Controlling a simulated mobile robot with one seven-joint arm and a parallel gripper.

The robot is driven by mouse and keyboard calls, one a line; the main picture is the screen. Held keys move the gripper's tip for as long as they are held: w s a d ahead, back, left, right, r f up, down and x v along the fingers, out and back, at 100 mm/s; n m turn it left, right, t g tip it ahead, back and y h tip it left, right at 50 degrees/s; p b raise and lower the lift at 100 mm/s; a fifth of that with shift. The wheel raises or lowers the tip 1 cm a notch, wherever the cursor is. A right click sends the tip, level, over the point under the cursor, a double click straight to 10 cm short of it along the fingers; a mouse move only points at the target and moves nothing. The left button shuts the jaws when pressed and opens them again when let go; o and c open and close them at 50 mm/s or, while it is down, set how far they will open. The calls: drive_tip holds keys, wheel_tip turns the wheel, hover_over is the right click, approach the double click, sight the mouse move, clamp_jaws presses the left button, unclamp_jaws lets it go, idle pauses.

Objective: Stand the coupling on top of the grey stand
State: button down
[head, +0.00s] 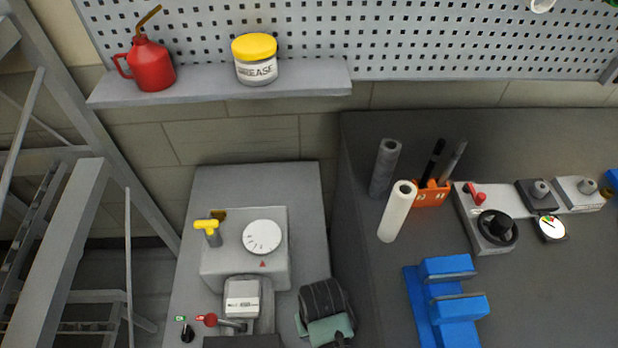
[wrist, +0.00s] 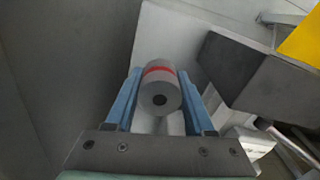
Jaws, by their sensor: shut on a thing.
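The coupling (wrist: 160,92) is a grey cylinder with a red band and a dark hole in the end that faces the wrist camera. My gripper (wrist: 159,74) is shut on it, with one blue finger on each side. My gripper and the coupling do not show in the head view. A pale grey surface (wrist: 172,30) lies beyond the coupling in the wrist view; I cannot tell whether it is the grey stand. I cannot surely pick out the stand in the head view either.
In the head view a grey box with a dial (head: 245,275) stands at lower centre. On the dark bench are a dark grey roll (head: 385,168), a white roll (head: 397,212), an orange pen holder (head: 431,195) and a blue vise-like fixture (head: 450,300). A shelf (head: 205,86) holds cans.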

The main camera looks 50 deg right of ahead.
wheel_tip(320, 180, down, 10)
drive_tip(key=shift+w+b, duration=0.1)
drive_tip(key=shift+b, duration=0.55)
drive_tip(key=shift+f, duration=0.15)
drive_tip(key=shift+c, duration=1.3)
unclamp_jaws()
wheel_tip(320, 180, up, 12)
drive_tip(key=shift+r+p, duration=0.15)
drive_tip(key=shift+p, duration=0.9)
